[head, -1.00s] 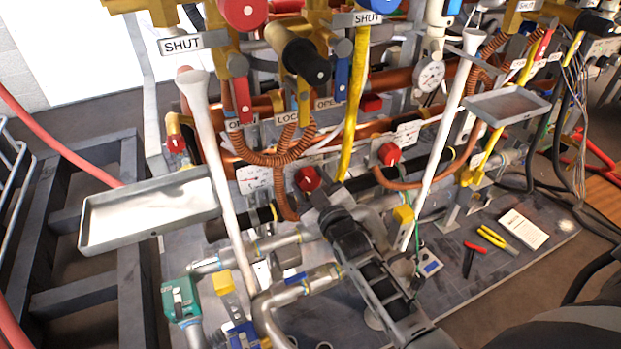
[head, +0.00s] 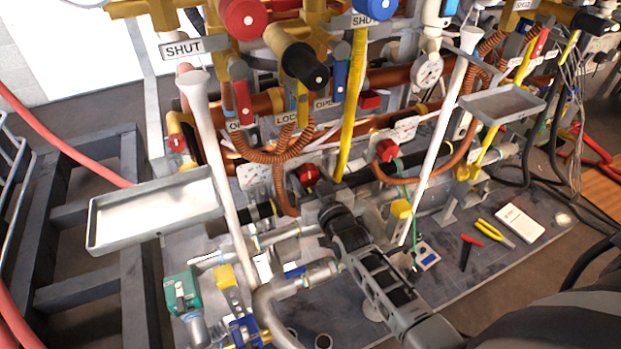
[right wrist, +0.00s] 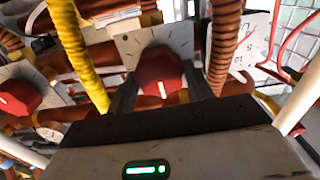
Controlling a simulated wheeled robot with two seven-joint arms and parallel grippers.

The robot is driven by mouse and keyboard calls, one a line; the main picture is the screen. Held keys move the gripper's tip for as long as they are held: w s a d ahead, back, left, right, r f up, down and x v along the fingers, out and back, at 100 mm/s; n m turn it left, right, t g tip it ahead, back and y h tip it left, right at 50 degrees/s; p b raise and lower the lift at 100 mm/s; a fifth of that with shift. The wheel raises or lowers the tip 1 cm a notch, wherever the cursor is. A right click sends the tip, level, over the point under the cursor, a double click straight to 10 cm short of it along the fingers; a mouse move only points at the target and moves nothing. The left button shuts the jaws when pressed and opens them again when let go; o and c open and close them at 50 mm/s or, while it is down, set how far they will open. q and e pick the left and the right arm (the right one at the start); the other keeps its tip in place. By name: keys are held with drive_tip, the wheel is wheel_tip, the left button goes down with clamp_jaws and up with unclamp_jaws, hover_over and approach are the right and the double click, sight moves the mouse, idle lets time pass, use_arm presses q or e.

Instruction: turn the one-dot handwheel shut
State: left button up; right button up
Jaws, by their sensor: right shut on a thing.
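A red handwheel (head: 308,174) with a pale mark sits low in the middle of the rig. In the right wrist view the red handwheel (right wrist: 160,82) stands in front of a white dial plate (right wrist: 150,40). My right gripper (head: 319,188) reaches it from the lower right. In the right wrist view the gripper's fingers (right wrist: 161,92) lie on either side of the handwheel, shut on it. The fingers hide part of the wheel in the head view. I cannot make out a dot count on it. My left gripper is not in view.
Another red handwheel (head: 387,150) is to the right and one more (head: 177,143) to the left. A copper hose (head: 286,150) and yellow hose (head: 353,95) hang close by. A grey tray (head: 155,238) projects at left.

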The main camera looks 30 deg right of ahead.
drive_tip(key=o, duration=0.7)
use_arm(q)
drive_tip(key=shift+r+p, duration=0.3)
drive_tip(key=shift+p, duration=0.45)
use_arm(e)
drive_tip(key=s, duration=1.6)
drive_tip(key=shift+a, duration=0.45)
